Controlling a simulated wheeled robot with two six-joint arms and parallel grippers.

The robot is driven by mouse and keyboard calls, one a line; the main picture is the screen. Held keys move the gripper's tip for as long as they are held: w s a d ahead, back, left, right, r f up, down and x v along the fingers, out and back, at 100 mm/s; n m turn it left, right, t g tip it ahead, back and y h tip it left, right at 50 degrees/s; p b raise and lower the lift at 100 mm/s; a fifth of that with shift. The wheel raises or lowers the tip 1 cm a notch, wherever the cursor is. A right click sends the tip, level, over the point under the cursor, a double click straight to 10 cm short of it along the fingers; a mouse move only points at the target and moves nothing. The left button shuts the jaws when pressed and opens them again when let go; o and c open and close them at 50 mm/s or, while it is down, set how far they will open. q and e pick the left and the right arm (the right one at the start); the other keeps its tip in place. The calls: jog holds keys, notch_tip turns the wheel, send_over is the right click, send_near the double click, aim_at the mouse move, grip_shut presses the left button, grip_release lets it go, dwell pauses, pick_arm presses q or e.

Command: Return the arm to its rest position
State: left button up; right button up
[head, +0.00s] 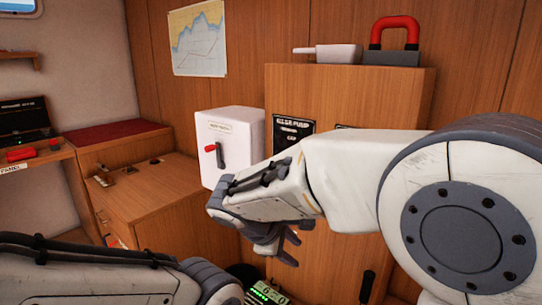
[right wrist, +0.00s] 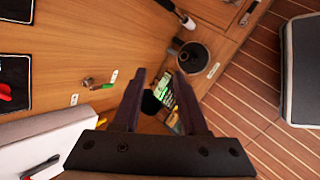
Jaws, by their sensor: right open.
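My right arm comes in from the right in the head view and reaches across the front of the wooden cabinet (head: 350,88). My right gripper (head: 291,248) points downward there, partly hidden behind its own wrist. In the right wrist view the two fingers of the right gripper (right wrist: 161,76) stand apart with nothing held between them. A device with green lights (right wrist: 165,90) shows beyond the gap, apart from the fingers. My left arm lies low at the left of the head view; its gripper is out of view.
A white box with a red-knobbed lever (head: 236,125) is close to the right forearm. A red-handled block (head: 392,50) and a pale device (head: 335,53) stand on the cabinet. A wooden counter (head: 145,195) is at left. A dark round object (right wrist: 193,57) shows in the wrist view.

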jog(key=s+f+m+g+y, duration=0.3)
jog(key=s+m, duration=0.1)
jog(key=s, duration=0.9)
jog(key=s+f+m+g+y, duration=0.2)
jog(key=s+f+m+y, duration=0.15)
jog(key=s, duration=0.85)
notch_tip(320, 180, up, 16)
jog(key=p, duration=1.6)
jog(key=shift+w+d+f, duration=0.25)
